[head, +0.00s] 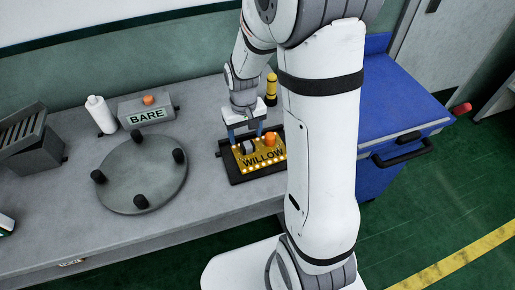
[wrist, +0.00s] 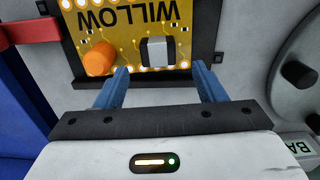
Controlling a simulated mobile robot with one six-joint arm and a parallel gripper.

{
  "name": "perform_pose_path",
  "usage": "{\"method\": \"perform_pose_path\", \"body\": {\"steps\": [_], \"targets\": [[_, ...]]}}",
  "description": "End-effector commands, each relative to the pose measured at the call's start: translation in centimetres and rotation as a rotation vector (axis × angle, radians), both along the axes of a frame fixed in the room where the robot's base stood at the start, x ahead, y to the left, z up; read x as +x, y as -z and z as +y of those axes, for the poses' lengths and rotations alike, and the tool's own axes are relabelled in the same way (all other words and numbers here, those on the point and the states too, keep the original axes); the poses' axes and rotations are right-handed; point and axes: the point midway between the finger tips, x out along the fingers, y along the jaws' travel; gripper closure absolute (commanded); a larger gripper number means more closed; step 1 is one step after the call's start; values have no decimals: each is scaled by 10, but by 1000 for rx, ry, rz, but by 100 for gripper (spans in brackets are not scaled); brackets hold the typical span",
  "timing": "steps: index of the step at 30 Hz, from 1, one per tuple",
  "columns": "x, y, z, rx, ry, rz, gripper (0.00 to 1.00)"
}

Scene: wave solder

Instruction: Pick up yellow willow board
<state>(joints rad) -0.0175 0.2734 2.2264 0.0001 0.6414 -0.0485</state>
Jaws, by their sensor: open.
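The yellow willow board (head: 264,162) lies in a black tray (head: 238,178) on the grey bench. It bears the word WILLOW, an orange round part and a dark block with a light top. In the wrist view the board (wrist: 118,37) fills the upper middle, with its lettering upside down. My gripper (head: 245,135) is over the board's rear edge. Its blue fingers (wrist: 162,80) are open, with nothing between the tips except the view of the board's edge and dark block. Whether the fingers touch the board cannot be told.
A round grey plate (head: 142,172) with several black knobs is left of the tray. A BARE-labelled block (head: 146,113), a white bottle (head: 100,114) and a yellow cylinder (head: 271,88) stand behind. A blue cabinet (head: 385,100) is at right; a red bar (wrist: 30,32) shows in the wrist view.

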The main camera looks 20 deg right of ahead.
Motion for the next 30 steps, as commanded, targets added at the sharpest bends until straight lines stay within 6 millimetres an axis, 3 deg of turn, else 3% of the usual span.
{"method": "perform_pose_path", "body": {"steps": [7, 16, 30], "targets": [[-1, 35, -2, 0, 1, 4, 36], [0, 39, -2, 0, 1, 0, 36], [0, 39, -2, 0, 2, 0, 75]]}}
